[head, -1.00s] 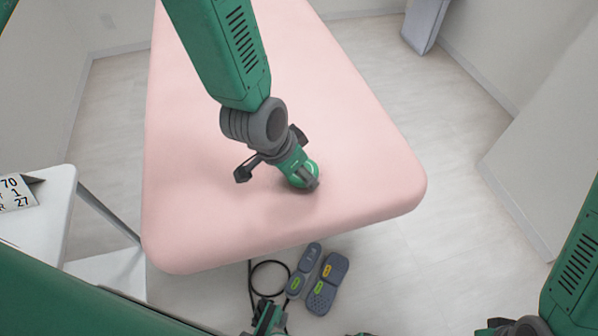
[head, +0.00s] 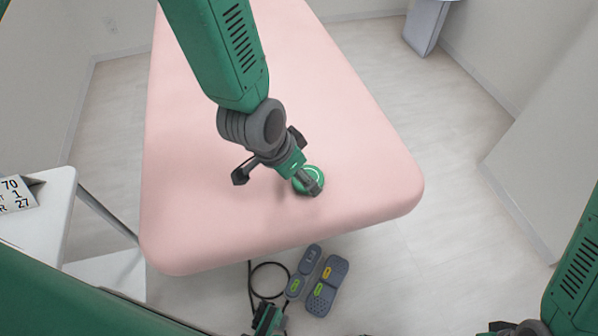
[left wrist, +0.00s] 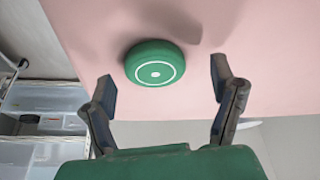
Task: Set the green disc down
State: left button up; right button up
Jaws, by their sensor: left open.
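The green disc (head: 318,173) with a white ring lies near the front end of the pink treatment table (head: 200,222). In the left wrist view the disc (left wrist: 155,62) rests on the pink surface with a white ring and dot on its face. My left gripper (head: 311,184) is at the disc, partly covering it in the head view. In the left wrist view the open fingers of the left gripper (left wrist: 164,88) stand apart on either side, with gaps between them and the disc.
A white side table (head: 55,195) with a numbered card (head: 16,194) stands at the left. A foot pedal unit (head: 327,286) with a cable lies on the floor before the table. The pink surface around the disc is clear.

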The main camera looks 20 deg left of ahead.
pick_arm(q)
jog(key=p+v, duration=0.2)
jog(key=v, duration=0.8)
jog(key=shift+d, duration=0.15)
